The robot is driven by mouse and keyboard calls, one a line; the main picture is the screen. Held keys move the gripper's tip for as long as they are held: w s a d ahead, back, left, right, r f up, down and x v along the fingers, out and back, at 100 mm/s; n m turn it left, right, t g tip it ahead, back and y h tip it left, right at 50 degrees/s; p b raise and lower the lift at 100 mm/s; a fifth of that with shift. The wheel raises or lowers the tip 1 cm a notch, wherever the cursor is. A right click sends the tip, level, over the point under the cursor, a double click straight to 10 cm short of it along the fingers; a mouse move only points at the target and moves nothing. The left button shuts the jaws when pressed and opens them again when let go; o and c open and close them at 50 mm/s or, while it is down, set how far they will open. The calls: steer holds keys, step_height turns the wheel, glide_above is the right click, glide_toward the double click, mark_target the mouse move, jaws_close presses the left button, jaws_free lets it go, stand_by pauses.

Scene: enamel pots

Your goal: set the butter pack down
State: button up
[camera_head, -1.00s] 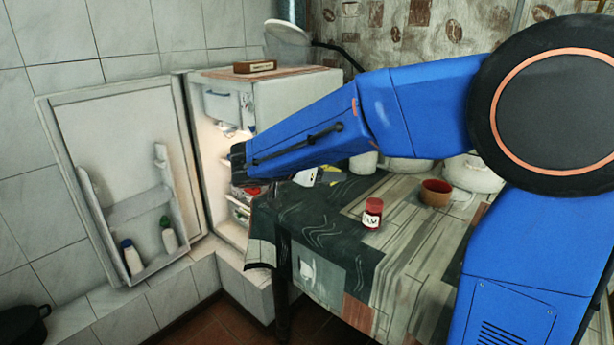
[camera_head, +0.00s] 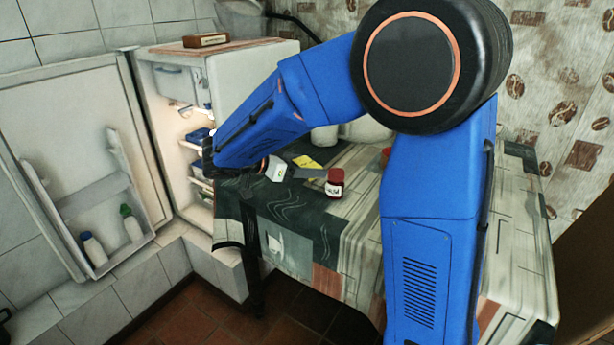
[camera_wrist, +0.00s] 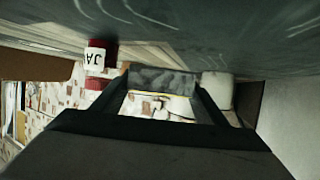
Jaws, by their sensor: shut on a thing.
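My gripper (camera_head: 208,152) shows in the head view at the end of the blue arm, at the table's left end, in front of the open fridge. In the wrist view, which is upside down, its two dark fingers (camera_wrist: 162,98) are shut on a grey pack with a yellow edge, the butter pack (camera_wrist: 160,80). The pack lies close to the dark tablecloth (camera_wrist: 200,35); I cannot tell whether it touches.
A red jar (camera_head: 335,183) stands on the table (camera_head: 290,215). Dark cloth around the table's front left is clear.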

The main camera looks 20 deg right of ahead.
steer(key=shift+f, duration=1.55)
steer(key=shift+f, duration=0.1)
steer(key=o, duration=1.2)
